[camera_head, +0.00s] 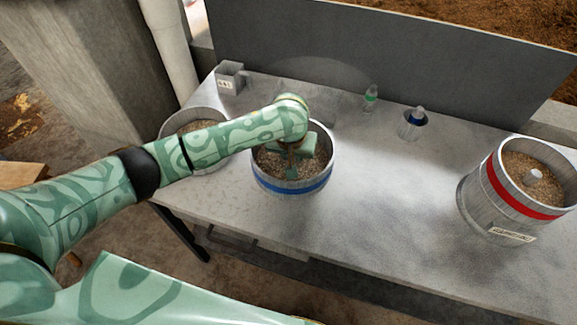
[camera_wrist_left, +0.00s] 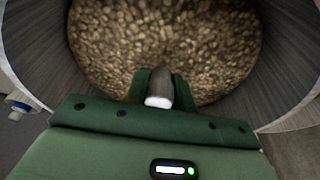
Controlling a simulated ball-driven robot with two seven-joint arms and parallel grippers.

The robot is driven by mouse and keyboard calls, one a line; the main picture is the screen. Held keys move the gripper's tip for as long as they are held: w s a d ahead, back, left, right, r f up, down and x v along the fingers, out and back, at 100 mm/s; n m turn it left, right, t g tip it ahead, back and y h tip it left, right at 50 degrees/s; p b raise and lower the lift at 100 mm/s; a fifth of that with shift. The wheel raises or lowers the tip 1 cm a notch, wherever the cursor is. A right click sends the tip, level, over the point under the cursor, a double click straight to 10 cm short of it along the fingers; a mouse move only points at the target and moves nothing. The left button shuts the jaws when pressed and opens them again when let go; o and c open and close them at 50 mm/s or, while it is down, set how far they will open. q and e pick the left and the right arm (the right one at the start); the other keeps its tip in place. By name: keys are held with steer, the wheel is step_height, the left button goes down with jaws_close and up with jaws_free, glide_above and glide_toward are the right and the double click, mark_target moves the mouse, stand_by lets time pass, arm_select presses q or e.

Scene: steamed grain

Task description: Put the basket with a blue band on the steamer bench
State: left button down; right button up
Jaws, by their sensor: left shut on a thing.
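The basket with a blue band (camera_head: 291,187) is a round, metal-looking tub of brown grain near the middle of the head view. My left gripper (camera_head: 291,168) reaches down inside it and is shut on its pale central knob. In the left wrist view the knob (camera_wrist_left: 160,90) sits between the fingers (camera_wrist_left: 152,84), with grain around it and the basket wall (camera_wrist_left: 280,90) at the sides. The basket appears over the grey bench top (camera_head: 360,220); I cannot tell whether it touches it. My right gripper is not in view.
A basket with a red band (camera_head: 520,195) stands at the right, above a labelled front plate (camera_head: 513,234). Another grain tub (camera_head: 208,160) is partly behind my left arm. Small green-banded (camera_head: 371,98) and blue-banded (camera_head: 415,122) items stand near the back panel (camera_head: 400,60).

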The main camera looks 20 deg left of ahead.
mark_target(287, 162)
arm_select(q)
steer(key=shift+w+a+f+b, duration=0.3)
steer(key=shift+w+a+f, duration=0.15)
steer(key=shift+f, duration=0.15)
steer(key=shift+w+a+f+b, duration=0.3)
steer(key=shift+w+f, duration=0.1)
steer(key=shift+f, duration=0.2)
steer(key=x, duration=0.1)
steer(key=b+x, duration=0.2)
steer(key=shift+s+a+f, duration=0.15)
steer(key=shift+s+f, duration=0.05)
steer(key=shift+f, duration=0.25)
steer(key=shift+r, duration=0.15)
steer(key=shift+s, duration=0.1)
steer(key=c, duration=1.2)
jaws_free()
steer(key=shift+f, duration=0.2)
steer(key=shift+r, duration=0.1)
steer(key=p+v, duration=0.7)
steer(key=v, duration=0.5)
steer(key=shift+s, duration=0.15)
